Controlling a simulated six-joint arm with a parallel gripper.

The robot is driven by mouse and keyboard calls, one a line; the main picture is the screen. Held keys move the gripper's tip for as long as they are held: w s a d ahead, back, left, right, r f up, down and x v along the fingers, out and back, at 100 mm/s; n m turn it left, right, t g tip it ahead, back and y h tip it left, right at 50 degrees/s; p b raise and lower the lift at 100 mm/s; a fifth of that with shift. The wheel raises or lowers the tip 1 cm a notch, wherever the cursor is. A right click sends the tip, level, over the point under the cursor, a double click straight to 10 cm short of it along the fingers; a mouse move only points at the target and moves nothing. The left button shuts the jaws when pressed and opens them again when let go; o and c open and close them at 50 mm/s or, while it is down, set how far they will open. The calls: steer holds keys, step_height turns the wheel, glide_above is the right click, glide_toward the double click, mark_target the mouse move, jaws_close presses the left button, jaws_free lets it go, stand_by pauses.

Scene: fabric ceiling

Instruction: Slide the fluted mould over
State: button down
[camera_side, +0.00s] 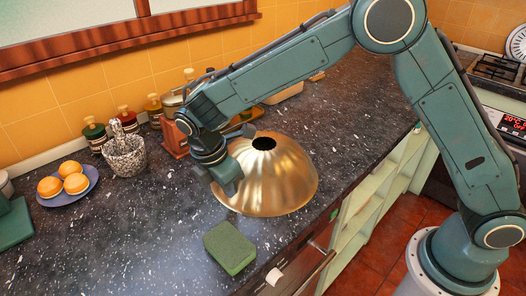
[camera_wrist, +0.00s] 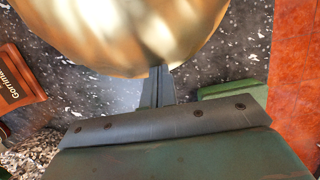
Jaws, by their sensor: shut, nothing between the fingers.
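The fluted mould (camera_side: 278,178) is a shiny golden dome with a dark hole at its top, standing wide side down on the speckled dark counter. My gripper (camera_side: 230,188) is low at its left side, with its fingers shut and nothing between them. In the wrist view the mould's lower edge (camera_wrist: 110,45) fills the top, and my shut fingers (camera_wrist: 158,75) meet that edge. They look against or very close to it; I cannot tell if they touch. My wrist hides part of the mould's left side in the side view.
A green sponge (camera_side: 230,247) lies just in front of the mould, near the counter's front edge. Behind are a red box (camera_side: 174,138), a speckled mortar (camera_side: 125,155), small bottles and a blue plate (camera_side: 88,188) of orange-topped pastries.

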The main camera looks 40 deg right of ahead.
mark_target(287, 139)
steer(key=d, duration=2.5)
steer(key=shift+s, duration=0.35)
steer(key=shift+a, duration=0.2)
steer(key=shift+a, duration=0.55)
steer(key=a, duration=0.3)
steer(key=shift+w+r, duration=0.15)
steer(key=shift+r, duration=0.15)
steer(key=v, duration=0.8)
steer(key=shift+d, duration=0.1)
steer(key=shift+r, duration=0.65)
steer(key=shift+r, duration=0.1)
